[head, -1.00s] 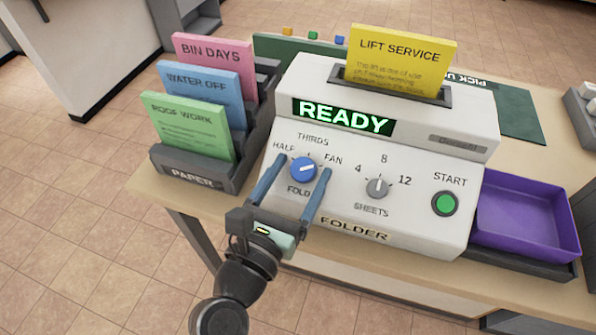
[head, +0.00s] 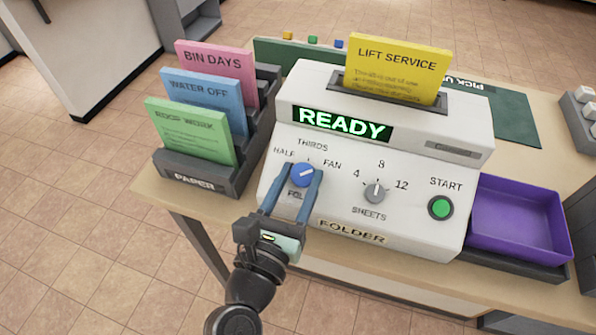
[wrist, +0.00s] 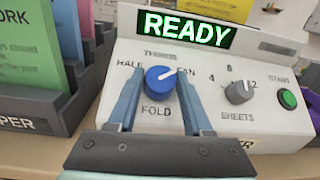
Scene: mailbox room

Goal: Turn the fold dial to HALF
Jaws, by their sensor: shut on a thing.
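The folder machine (head: 410,235) stands on the counter with its screen reading READY. Its blue fold dial (head: 302,175) has HALF at its left, THIRDS above and FAN at its right. The dial's white mark points up and right, towards FAN, clearest in the wrist view (wrist: 160,82). My gripper (head: 302,182) is shut on the fold dial, one finger on each side. In the wrist view the fingers cover part of the panel beside the dial.
The grey sheets dial (head: 375,191) and the green start button (head: 441,208) are to the right. A yellow LIFT SERVICE sheet (head: 395,68) stands in the top slot. A paper rack (head: 195,180) is close on the left, a purple tray (head: 515,222) at the right.

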